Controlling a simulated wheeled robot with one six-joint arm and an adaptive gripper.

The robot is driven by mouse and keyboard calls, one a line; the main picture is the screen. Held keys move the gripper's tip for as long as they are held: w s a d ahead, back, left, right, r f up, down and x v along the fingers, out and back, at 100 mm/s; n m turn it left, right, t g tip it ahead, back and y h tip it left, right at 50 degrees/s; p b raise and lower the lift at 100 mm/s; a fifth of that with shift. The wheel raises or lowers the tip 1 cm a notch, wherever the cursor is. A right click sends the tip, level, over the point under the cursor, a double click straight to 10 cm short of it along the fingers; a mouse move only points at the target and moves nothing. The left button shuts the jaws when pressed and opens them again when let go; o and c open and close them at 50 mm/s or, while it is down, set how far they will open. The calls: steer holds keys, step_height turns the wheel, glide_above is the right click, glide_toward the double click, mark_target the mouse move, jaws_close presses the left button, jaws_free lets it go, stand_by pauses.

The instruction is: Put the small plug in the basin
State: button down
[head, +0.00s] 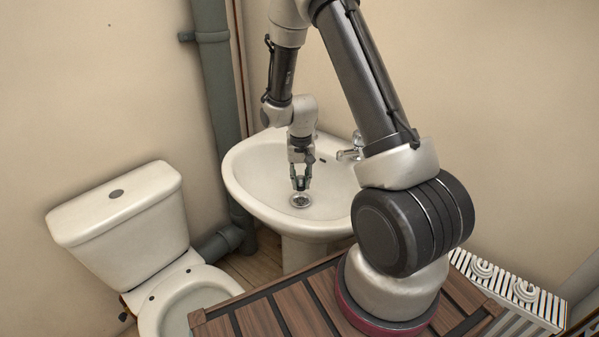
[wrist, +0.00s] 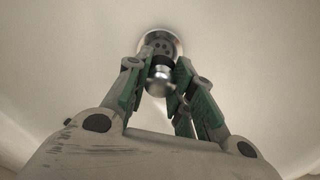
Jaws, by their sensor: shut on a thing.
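The white basin (head: 262,196) stands on a pedestal in the middle of the head view. Its round metal drain (head: 300,201) lies at the bottom of the bowl and shows in the wrist view (wrist: 161,38) beyond my fingertips. My gripper (head: 300,185) points down inside the bowl, just above the drain. In the wrist view its green-padded fingers (wrist: 160,85) are shut on the small plug (wrist: 158,77), a shiny metal piece. The plug overlaps the drain in that view. I cannot tell whether the two touch. In the head view the plug is too small to make out.
A tap (head: 350,154) stands on the basin's right rim. A toilet (head: 125,220) is at the left, and a grey pipe (head: 215,75) runs down the wall behind. A slatted wooden top (head: 265,318) is in front, with a white radiator (head: 515,292) at right.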

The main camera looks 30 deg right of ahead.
steer(key=shift+f, duration=2.65)
steer(key=c, duration=1.1)
jaws_free()
steer(key=shift+c, duration=0.2)
step_height(320, 180, up, 12)
steer(key=shift+r, duration=0.1)
